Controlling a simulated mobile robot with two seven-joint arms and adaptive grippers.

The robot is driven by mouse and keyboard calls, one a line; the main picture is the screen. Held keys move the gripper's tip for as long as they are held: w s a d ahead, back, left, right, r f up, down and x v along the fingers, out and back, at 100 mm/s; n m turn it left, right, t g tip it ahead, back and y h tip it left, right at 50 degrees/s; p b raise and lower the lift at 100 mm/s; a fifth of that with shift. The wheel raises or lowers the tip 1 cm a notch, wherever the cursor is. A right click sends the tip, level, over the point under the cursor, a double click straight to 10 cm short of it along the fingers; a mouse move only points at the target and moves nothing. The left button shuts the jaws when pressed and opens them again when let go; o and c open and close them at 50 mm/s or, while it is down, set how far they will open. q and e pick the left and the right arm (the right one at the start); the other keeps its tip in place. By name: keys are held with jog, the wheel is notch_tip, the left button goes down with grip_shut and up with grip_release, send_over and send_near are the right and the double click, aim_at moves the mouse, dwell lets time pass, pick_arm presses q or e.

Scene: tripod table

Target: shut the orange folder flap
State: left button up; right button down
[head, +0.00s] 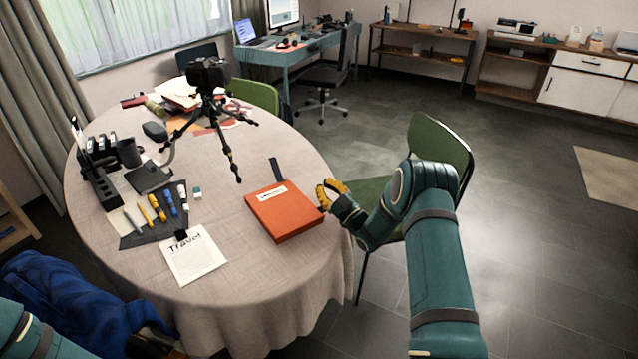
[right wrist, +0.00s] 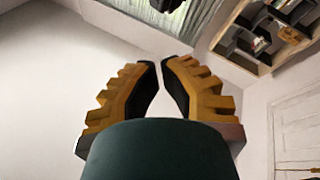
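The orange folder (head: 285,212) lies flat on the round table near its right edge, with a white label on top. Its orange top face looks lowered, and a dark strap (head: 276,169) sticks out beyond its far edge. I cannot tell whether the flap is fully pressed down. My right gripper (head: 325,194) is at the folder's right side, by the table edge; whether it touches the folder is unclear. In the right wrist view its fingertips (right wrist: 160,65) nearly meet, with nothing between them. My left gripper is not seen; only part of my left arm shows at the bottom left.
A camera on a small tripod (head: 210,80) stands behind the folder on the table (head: 255,270). A paper (head: 193,257), pens and a dark organiser (head: 95,175) lie to the left. A green chair (head: 438,145) stands close behind my right arm.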

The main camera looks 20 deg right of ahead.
jog(key=shift+d+f, duration=0.3)
jog(key=shift+f, duration=0.25)
jog(key=shift+f, duration=0.1)
